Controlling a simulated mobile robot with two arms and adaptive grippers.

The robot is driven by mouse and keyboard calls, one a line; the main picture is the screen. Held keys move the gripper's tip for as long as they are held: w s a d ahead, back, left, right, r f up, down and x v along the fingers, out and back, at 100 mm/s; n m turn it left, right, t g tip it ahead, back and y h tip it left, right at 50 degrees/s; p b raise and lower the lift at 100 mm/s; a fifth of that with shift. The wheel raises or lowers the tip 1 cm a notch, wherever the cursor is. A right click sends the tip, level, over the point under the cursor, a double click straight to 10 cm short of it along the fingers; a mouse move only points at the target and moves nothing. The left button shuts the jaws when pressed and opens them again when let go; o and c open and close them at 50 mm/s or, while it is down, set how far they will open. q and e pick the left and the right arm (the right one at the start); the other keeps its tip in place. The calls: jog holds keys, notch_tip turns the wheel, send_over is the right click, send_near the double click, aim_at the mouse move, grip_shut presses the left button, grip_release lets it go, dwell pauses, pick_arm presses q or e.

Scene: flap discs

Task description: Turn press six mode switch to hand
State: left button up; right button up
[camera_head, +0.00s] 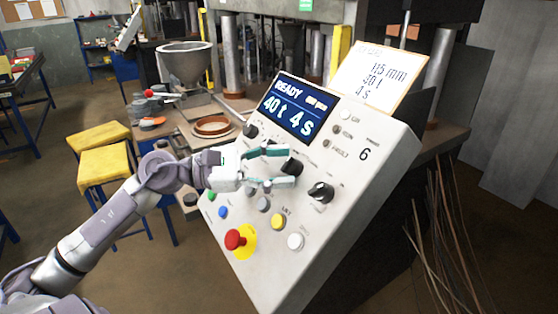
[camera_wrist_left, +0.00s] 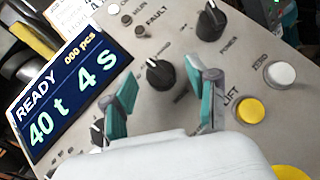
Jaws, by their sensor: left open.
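The press six control panel (camera_head: 376,152) is a tilted grey box marked "6". A black rotary knob (camera_head: 292,167), seemingly the mode switch, sits in its middle and also shows in the left wrist view (camera_wrist_left: 159,74). The small lettering around it is too blurred to read surely. My left gripper (camera_head: 287,166) is open, with one teal-padded finger on each side of this knob. In the left wrist view gaps show between knob and fingers (camera_wrist_left: 168,82). My right gripper is not in view.
Another black knob (camera_head: 320,192), by the "POWER" label, is close by. The display (camera_head: 297,108) reads READY, 40 t, 4 s. A red emergency button (camera_head: 235,240) on yellow and a white button (camera_head: 296,241) lie lower. A paper card (camera_head: 378,75) stands above the panel.

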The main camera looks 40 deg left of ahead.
pick_arm(q)
grip_shut()
dwell(0.3)
jog(key=shift+n+t, duration=0.3)
jog(key=shift+n, duration=0.1)
jog(key=shift+s+d+n+t+y+p, duration=0.15)
jog(key=shift+n+t+y+p, duration=0.3)
jog(key=shift+n, duration=0.25)
jog(key=n+t+y+p, duration=0.1)
jog(key=n+p, duration=0.1)
jog(key=p, duration=0.1)
jog(key=n+t+y+p, duration=0.1)
jog(key=n+y+p, duration=0.1)
jog(key=n+p, duration=0.1)
jog(key=n+t+y+p, duration=0.2)
jog(key=n+p, duration=0.1)
jog(key=p, duration=0.1)
jog(key=shift+s+d+r, duration=0.15)
jog(key=shift+d+r, duration=0.05)
jog(key=shift+r, duration=0.1)
jog(key=shift+f+n+t+y+p, duration=0.15)
jog(key=shift+n+t+y+p, duration=0.25)
jog(key=shift+n+p, duration=0.45)
jog(key=shift+d+f+n+y+p, duration=0.15)
jog(key=shift+n+y+p, duration=0.2)
jog(key=shift+n+y, duration=0.2)
